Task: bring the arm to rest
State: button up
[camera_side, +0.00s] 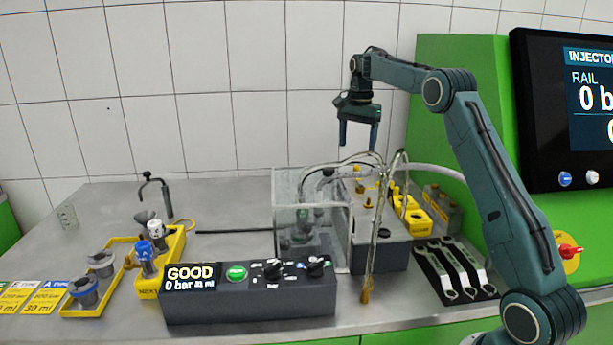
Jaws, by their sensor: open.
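My gripper (357,145) hangs in the air, pointing down, above the back of the bench. Its two blue fingers are apart with nothing between them. My arm reaches up from the lower right and bends over at the top. Below the gripper are the clear test box (312,235) and the thin metal pipes (377,215). A gap shows between the fingertips and the pipes.
A control box (250,298) reading GOOD and 0 bar stands at the front. Yellow trays (75,308) with injectors sit at left. A black mat (437,284) with wrenches lies at right, near a monitor (575,110).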

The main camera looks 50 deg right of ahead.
jog(key=s+a+r+n+t, duration=0.1)
jog(key=s+a+r+n, duration=0.4)
jog(key=a, duration=0.5)
jog(key=s+a+r+n+t, duration=0.1)
jog(key=s+a+r+n, duration=0.2)
jog(key=s+a+r, duration=0.5)
jog(key=s+a+f+n+t, duration=0.1)
jog(key=s+a+f+n, duration=0.3)
jog(key=s, duration=0.5)
jog(key=s+a+f+n+t, duration=0.2)
jog(key=s+a+f+n, duration=0.3)
jog(key=s+a+f, duration=0.3)
jog(key=shift+s+a, duration=0.4)
jog(key=shift+s, duration=0.25)
jog(key=o, duration=0.6)
jog(key=shift+w+r, duration=0.1)
jog(key=shift+c, duration=0.2)
jog(key=shift+o, duration=0.4)
jog(key=shift+w+d+r, duration=0.15)
jog(key=shift+w+r, duration=0.05)
jog(key=w+d+r+m+g+h, duration=0.1)
jog(key=w+d+r+m, duration=0.3)
jog(key=w+d, duration=0.7)
jog(key=w+d+r+m+g+h, duration=0.1)
jog(key=w+d+r+m+h, duration=0.1)
jog(key=w+d+r+m, duration=0.2)
jog(key=w+d+r, duration=0.3)
jog(key=w+d, duration=0.4)
jog(key=shift+w+m, duration=0.25)
jog(key=shift+m, duration=0.15)
